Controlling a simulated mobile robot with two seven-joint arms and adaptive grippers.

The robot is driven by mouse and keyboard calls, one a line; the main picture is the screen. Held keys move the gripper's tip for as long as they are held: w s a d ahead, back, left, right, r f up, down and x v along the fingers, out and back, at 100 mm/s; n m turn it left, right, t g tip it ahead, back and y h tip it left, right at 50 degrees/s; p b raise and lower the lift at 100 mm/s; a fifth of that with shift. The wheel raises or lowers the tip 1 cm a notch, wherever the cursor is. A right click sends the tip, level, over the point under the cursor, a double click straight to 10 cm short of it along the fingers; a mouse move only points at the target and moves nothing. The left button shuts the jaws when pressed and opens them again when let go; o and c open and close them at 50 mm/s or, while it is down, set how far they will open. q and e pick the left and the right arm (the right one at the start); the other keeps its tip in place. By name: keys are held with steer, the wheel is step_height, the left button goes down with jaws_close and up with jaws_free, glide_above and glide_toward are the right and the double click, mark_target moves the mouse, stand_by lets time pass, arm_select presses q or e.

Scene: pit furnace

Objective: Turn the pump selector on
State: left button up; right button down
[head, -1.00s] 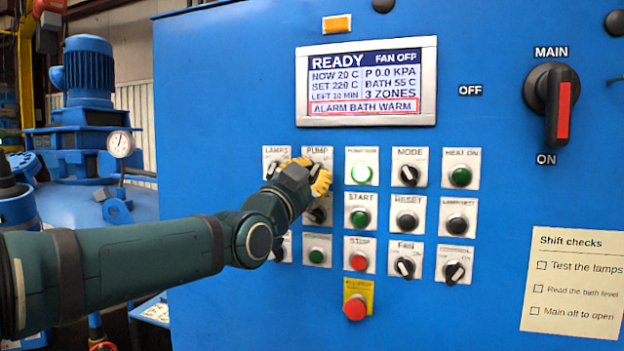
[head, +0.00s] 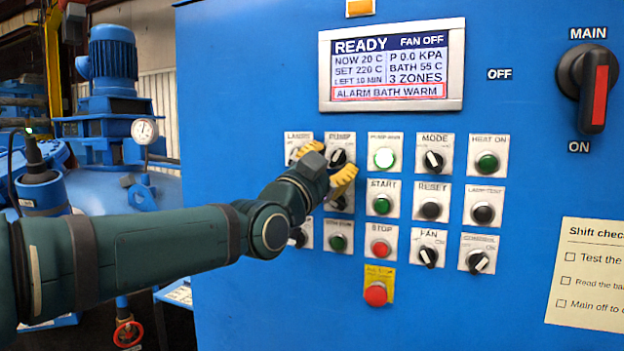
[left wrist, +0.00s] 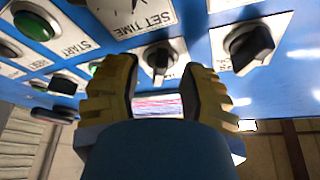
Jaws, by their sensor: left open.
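The pump selector (head: 338,157) is a black knob on a white plate in the panel's top row, partly behind my left gripper in the head view. My left gripper (head: 325,164) is open, its yellow fingers just in front of and below the knob. In the left wrist view, the pump selector (left wrist: 159,60) shows beyond and between the open fingers of my left gripper (left wrist: 160,82), one finger on each side. I see no clear contact. Its white mark shows, but its exact setting is hard to read. My right gripper is not in view.
The lamps selector (head: 303,150) is close on the left. The lit pump-run lamp (head: 384,158) is on the right. The set-time dial (left wrist: 125,12) is beside the pump selector. A red stop button (head: 375,293) sits lower. The screen (head: 391,66) reads READY, FAN OFF.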

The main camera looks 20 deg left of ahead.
arm_select(q)
steer(key=v, duration=1)
steer(key=shift+s, duration=0.35)
